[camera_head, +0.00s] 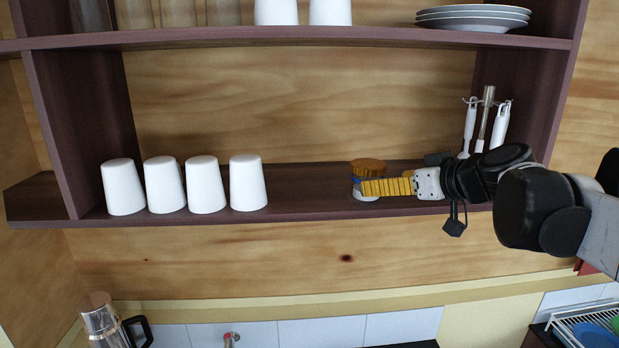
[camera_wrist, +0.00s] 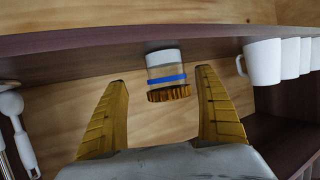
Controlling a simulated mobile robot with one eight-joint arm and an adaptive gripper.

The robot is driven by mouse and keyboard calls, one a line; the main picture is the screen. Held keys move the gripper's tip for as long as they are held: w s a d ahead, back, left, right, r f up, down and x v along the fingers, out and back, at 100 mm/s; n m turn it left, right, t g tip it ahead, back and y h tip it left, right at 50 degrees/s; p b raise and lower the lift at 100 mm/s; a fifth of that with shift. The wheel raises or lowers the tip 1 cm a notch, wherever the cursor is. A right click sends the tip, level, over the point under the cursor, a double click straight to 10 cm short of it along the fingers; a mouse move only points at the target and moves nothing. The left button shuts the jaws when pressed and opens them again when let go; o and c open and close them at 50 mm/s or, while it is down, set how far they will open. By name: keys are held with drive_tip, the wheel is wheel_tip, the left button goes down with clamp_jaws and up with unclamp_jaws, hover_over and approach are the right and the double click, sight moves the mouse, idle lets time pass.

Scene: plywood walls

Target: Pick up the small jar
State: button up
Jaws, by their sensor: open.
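The small jar (camera_head: 368,168) stands on the lower shelf (camera_head: 310,187), with a brown ridged lid on top. In the wrist view the jar (camera_wrist: 166,75) appears upside down, with a blue band around a pale body. My gripper (camera_head: 362,188) reaches in from the right at the jar's height, and its yellow finger hides part of the jar. In the wrist view my gripper (camera_wrist: 162,88) is open, with a yellow finger on each side of the jar and visible gaps on both sides. I see no contact there.
Several white cups (camera_head: 206,184) stand in a row to the left on the same shelf. A rack of white-handled utensils (camera_head: 486,122) stands to the right, behind my arm. The upper shelf (camera_head: 380,34) runs above, with plates (camera_head: 473,18) and cups. The shelf between cups and jar is clear.

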drive_tip(key=p+x, duration=0.1)
drive_tip(key=x, duration=0.5)
drive_tip(key=shift+w+a+r+p, duration=0.1)
drive_tip(key=shift+w+a+p, duration=0.05)
drive_tip(key=shift+a+p, duration=0.3)
drive_tip(key=shift+s+r, duration=0.1)
drive_tip(key=shift+s, duration=0.15)
drive_tip(key=shift+c, duration=1)
drive_tip(key=c, duration=1.2)
